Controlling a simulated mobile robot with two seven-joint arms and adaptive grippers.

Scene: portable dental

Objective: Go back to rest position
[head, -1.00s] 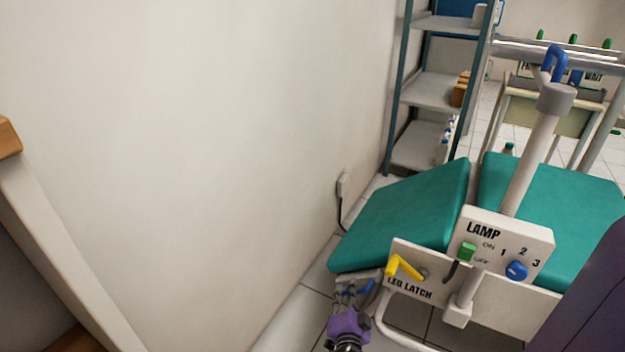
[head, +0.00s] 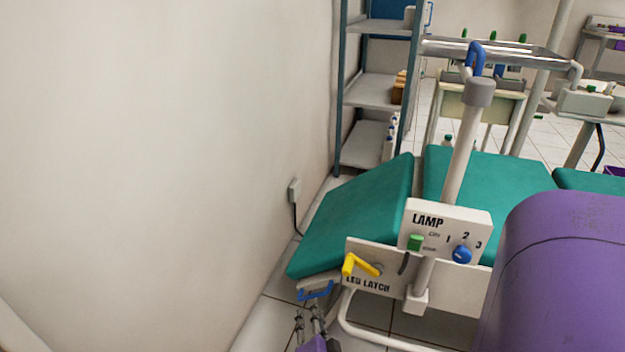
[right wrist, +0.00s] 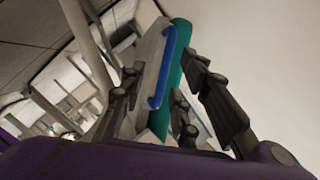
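My right gripper (head: 309,318) is at the bottom of the head view, near the lower end of the teal dental chair (head: 350,222). A blue handle (head: 316,292) sits under that end, just beyond the fingertips. In the right wrist view, my right gripper (right wrist: 160,85) has its fingers spread apart. The blue handle (right wrist: 166,75) shows between them, farther off, and nothing appears held. I cannot tell the exact gap. My left gripper is not in view.
The chair's panels carry a yellow latch lever (head: 360,266), a green switch (head: 415,242) and a blue knob (head: 462,254). A lamp post (head: 460,150) rises behind. A plain wall (head: 150,150) fills the left. A shelf rack (head: 370,92) stands at the back.

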